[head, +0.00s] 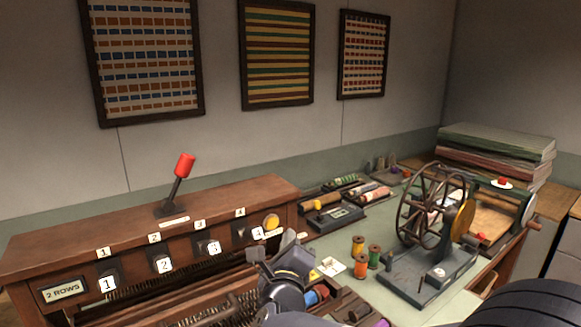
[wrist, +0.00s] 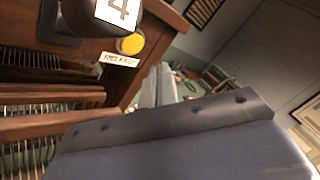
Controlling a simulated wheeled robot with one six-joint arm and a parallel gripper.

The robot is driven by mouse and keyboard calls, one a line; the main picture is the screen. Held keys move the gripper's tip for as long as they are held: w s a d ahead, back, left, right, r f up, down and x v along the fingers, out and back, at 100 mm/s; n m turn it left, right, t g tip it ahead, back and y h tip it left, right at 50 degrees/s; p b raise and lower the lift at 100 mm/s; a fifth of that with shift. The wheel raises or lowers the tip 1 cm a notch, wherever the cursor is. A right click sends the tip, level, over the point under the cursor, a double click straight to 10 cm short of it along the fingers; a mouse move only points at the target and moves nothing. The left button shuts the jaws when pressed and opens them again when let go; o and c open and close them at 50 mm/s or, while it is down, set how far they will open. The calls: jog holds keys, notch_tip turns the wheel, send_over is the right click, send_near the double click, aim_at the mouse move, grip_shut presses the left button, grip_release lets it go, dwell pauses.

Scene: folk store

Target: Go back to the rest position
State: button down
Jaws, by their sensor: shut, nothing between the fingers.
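My gripper (head: 292,240) is shut and empty in the head view, just in front of the right end of the wooden loom panel (head: 150,240). Its fingers also show in the wrist view (wrist: 156,86), pointing away past the panel's right end. A yellow round button (head: 271,221) on the panel is close behind the fingers. In the wrist view the button (wrist: 130,44) has a label under it that seems to read RELEASE, and a tag marked 4 (wrist: 120,12) is close above it.
A red-handled lever (head: 184,166) stands tilted on the panel top. To the right, the green table holds thread spools (head: 375,256), a spoked wheel device (head: 432,205) and a stack of cloth or sheets (head: 495,150). Framed textiles hang on the wall behind.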

jog(key=shift+s+d+b, duration=0.4)
jog(key=shift+s+d, duration=0.15)
jog(key=shift+s, duration=0.25)
jog(key=shift+s+d+b, duration=0.35)
jog(key=shift+s+d, duration=0.2)
jog(key=shift+s, duration=0.2)
jog(key=shift+s+d+b, duration=0.4)
jog(key=shift+s+d, duration=0.15)
jog(key=shift+s, duration=0.25)
jog(key=shift+w+a, duration=0.1)
jog(key=w+a, duration=0.1)
jog(key=w+a+b, duration=0.1)
jog(key=w, duration=0.1)
jog(key=w+a, duration=0.1)
jog(key=shift+w+f+b, duration=0.25)
jog(key=shift+w+b, duration=0.05)
jog(key=shift+b, duration=0.05)
jog(key=shift+a+b, duration=0.1)
jog(key=shift+b, duration=0.7)
